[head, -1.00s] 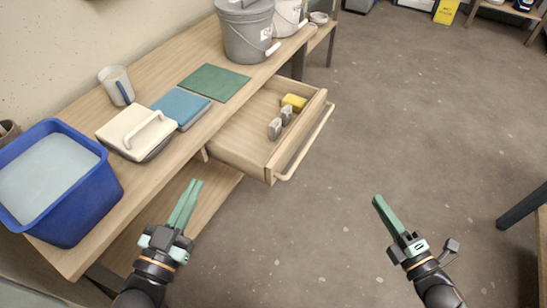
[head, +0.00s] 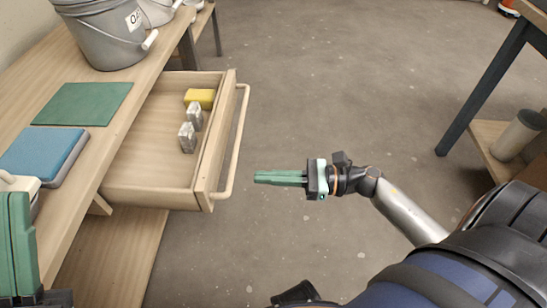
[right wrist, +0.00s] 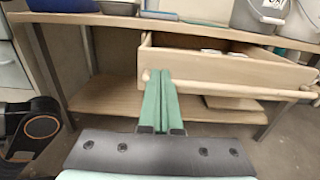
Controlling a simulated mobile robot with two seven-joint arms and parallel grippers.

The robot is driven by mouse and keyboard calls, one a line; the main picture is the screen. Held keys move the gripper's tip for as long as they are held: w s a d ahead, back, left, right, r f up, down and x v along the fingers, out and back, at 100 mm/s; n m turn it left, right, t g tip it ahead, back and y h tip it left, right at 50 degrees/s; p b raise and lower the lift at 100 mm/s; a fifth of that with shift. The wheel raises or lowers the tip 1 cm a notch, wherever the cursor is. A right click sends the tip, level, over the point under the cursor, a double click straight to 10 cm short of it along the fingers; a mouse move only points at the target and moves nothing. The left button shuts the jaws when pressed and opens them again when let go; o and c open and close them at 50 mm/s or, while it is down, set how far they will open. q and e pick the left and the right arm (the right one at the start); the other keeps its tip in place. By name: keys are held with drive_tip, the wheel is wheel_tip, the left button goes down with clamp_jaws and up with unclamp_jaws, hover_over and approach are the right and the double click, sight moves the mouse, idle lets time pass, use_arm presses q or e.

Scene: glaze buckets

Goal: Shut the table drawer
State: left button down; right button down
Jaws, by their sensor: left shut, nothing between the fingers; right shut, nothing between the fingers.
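The table drawer (head: 150,172) is pulled out from under the wooden table, with a yellow block and two small grey items inside. Its front carries a long pale bar handle (head: 236,140); the handle also shows in the right wrist view (right wrist: 230,88). My right gripper (head: 257,177) is shut and empty. In the head view it is to the right of the handle, pointing left at it, with a gap between. In the right wrist view its fingers (right wrist: 160,85) overlap the handle's left part. My left gripper (head: 20,230) is shut at the left edge, by the table, partly cut off.
On the table (head: 100,150) are a green mat (head: 82,104), a blue pad (head: 42,155) and a grey bucket (head: 105,35). A lower shelf (head: 110,260) is below. A second table with dark legs (head: 480,90) stands right. The floor between is clear.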

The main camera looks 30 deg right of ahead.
sight(208, 174)
use_arm(q)
drive_tip(key=shift+f+b, duration=0.35)
drive_tip(key=shift+f, duration=0.1)
use_arm(e)
drive_tip(key=x, duration=0.9)
drive_tip(key=shift+w+a, duration=0.2)
